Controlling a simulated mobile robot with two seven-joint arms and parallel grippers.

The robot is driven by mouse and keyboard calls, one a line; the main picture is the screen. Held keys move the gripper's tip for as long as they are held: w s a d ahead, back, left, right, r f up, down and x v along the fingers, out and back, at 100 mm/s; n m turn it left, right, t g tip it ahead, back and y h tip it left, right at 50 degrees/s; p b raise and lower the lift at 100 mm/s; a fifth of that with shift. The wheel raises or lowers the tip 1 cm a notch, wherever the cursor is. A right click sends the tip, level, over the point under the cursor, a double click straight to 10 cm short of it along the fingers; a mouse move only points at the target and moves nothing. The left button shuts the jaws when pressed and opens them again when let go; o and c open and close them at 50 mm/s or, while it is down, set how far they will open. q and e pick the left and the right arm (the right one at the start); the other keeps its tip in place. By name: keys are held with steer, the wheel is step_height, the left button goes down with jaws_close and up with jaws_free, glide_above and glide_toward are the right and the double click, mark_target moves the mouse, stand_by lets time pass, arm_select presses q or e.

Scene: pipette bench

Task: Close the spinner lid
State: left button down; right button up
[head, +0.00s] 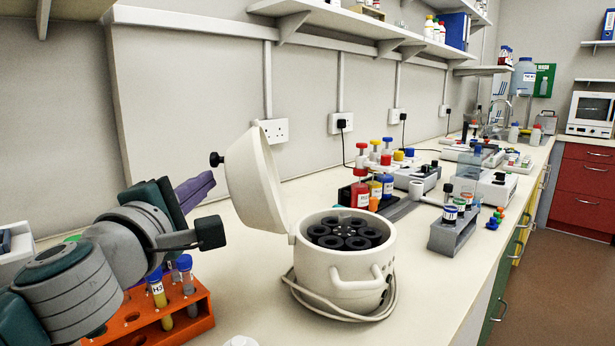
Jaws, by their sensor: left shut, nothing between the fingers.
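The spinner (345,272) is a round cream-white machine on the bench, with a rotor of black tube wells showing in its open top. Its lid (256,180) stands open, hinged at the left rim and tilted up and back, with a black knob (216,159) on its outer side, facing left. My left gripper (205,184) has purple fingers, shut and empty. In the picture it is just left of the lid, below the knob, and seems apart from it. My right gripper is not in view.
An orange rack (200,312) with capped tubes stands at the front left, below my left arm. A cable loops around the spinner's base. A grey tube rack (450,236) and bottles with coloured caps (362,186) stand right of and behind the spinner. The bench in front is mostly clear.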

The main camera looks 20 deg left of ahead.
arm_select(q)
steer(key=shift+w+d+r, duration=0.1)
steer(key=shift+w+d, duration=0.05)
steer(key=shift+d, duration=0.2)
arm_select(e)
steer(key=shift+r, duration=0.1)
